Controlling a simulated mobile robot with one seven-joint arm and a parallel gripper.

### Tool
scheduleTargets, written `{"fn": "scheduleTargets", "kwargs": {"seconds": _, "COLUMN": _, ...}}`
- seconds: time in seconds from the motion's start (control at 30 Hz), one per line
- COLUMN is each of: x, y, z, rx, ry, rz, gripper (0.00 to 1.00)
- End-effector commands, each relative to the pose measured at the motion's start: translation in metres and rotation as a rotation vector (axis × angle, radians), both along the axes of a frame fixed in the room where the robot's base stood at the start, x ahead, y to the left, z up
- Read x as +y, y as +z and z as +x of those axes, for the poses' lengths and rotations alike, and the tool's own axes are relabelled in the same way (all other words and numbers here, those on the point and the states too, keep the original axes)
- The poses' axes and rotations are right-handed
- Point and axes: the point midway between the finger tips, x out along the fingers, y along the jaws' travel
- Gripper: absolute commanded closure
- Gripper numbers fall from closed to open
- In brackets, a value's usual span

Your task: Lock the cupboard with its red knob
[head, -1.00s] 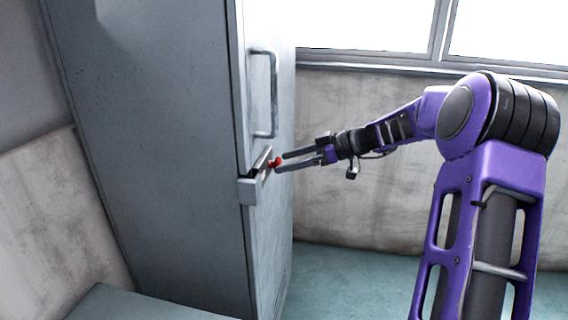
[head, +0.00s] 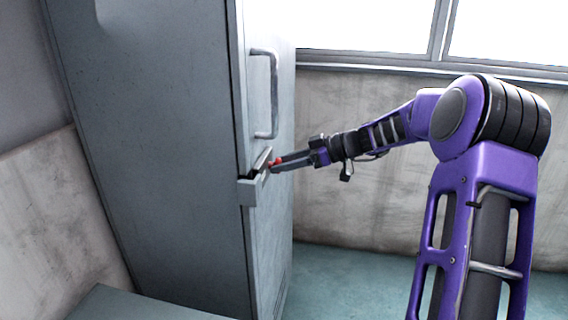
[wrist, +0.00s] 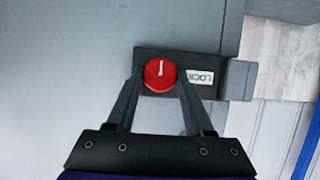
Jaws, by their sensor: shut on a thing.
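The grey cupboard (head: 165,140) stands at the left of the head view. Its red knob (head: 275,161) sits on a latch (head: 250,189) at the door's edge. In the wrist view the red knob (wrist: 160,74) shows a white mark pointing up. It lies on a dark plate (wrist: 200,62) with a partly hidden label reading "LOCK". My gripper (wrist: 160,80) is shut on the knob, one finger at each side of it. In the head view my gripper (head: 283,164) reaches the knob from the right.
A vertical bar handle (head: 274,95) stands out from the door above the knob. A wall with a window (head: 370,25) is behind. A low flat surface (head: 140,303) lies at the front left. Floor shows free right of the cupboard.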

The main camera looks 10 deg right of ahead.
Motion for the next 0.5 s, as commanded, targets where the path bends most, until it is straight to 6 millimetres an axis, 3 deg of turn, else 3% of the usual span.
{"fn": "scheduleTargets", "kwargs": {"seconds": 0.5, "x": -0.0007, "y": 0.0010, "z": 0.0023, "rx": 0.176, "ry": 0.002, "rz": 0.080, "gripper": 1.00}}
